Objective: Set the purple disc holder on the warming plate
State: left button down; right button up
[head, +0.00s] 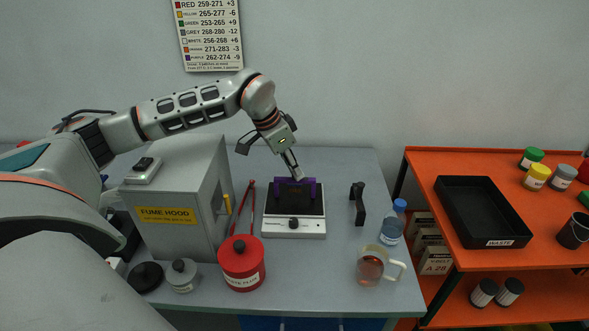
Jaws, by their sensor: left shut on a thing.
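My left gripper (293,172) reaches down from above and is shut on the holder. The fingers hide part of the holder, and I cannot tell whether its underside touches the plate. My right gripper is not in view.
A grey fume hood (181,180) stands left of the plate, with a red waste flux pot (241,262) in front. To the right are a black handle-like piece (358,203), a bottle (392,224) and a glass mug (371,267). An orange shelf holds a black waste tray (483,243).

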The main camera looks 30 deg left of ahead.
pick_arm(q)
jog(key=shift+f, duration=0.1)
dwell(0.5)
jog(key=shift+f, duration=0.2)
jog(key=c, duration=1.9)
grip_release()
jog(key=o, duration=0.5)
jog(key=shift+o, duration=0.2)
